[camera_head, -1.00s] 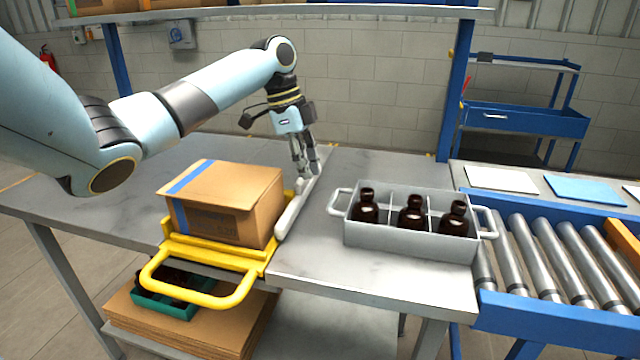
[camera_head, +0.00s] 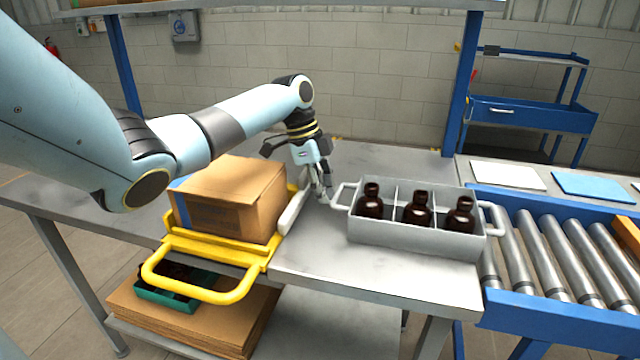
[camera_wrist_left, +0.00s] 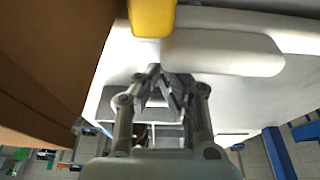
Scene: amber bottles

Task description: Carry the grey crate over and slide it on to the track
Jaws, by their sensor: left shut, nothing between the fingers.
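The grey crate (camera_head: 415,242) stands upright on the grey table in the head view, with three dark amber bottles (camera_head: 417,208) in its compartments. It has a pale handle at each end. My left gripper (camera_head: 326,197) is shut and empty, pointing down just left of the crate's left handle (camera_head: 342,194); whether it touches the handle I cannot tell. The left gripper's fingers also show in the left wrist view (camera_wrist_left: 168,80), closed together with nothing between them. The track is a blue-framed roller conveyor (camera_head: 545,322) right of the crate. My right gripper is out of view.
A cardboard box (camera_head: 235,205) sits on a yellow carrier (camera_head: 205,285) left of the gripper, with a pale bar (camera_head: 293,212) beside it. A white sheet (camera_head: 508,177) and a blue sheet (camera_head: 594,187) lie behind the rollers. An orange block (camera_head: 628,238) is on the track's right.

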